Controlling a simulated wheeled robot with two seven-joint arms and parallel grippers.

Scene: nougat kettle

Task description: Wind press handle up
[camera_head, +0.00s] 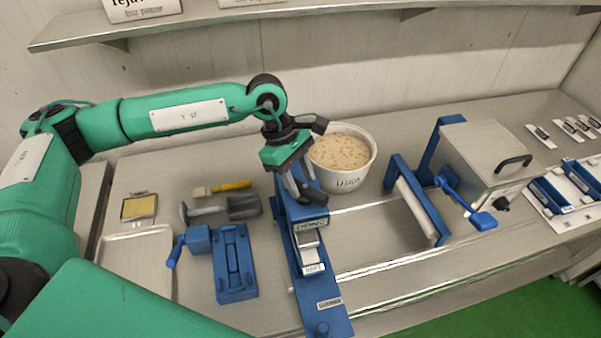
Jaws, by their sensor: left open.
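A blue crank arm with a block-shaped grip (483,220) slants down to the right from the blue-framed roller press (413,205), in front of a metal box. A second blue handle (175,251) sticks out at the left of a small blue clamp-like device (234,265). I cannot tell for sure which of the two is the press handle. My left gripper (308,193) is open and points down over the blue labelled rail (325,300), left of the roller press and well apart from both handles. It hides part of the rail. My right gripper is out of view.
A white pot (345,183) of nougat-like mix stands right behind my left gripper. The metal box (487,155) stands behind the crank grip. A scoop (243,207), a yellow-handled tool (232,186) and a tray (135,262) lie at left. A shelf (240,15) runs overhead.

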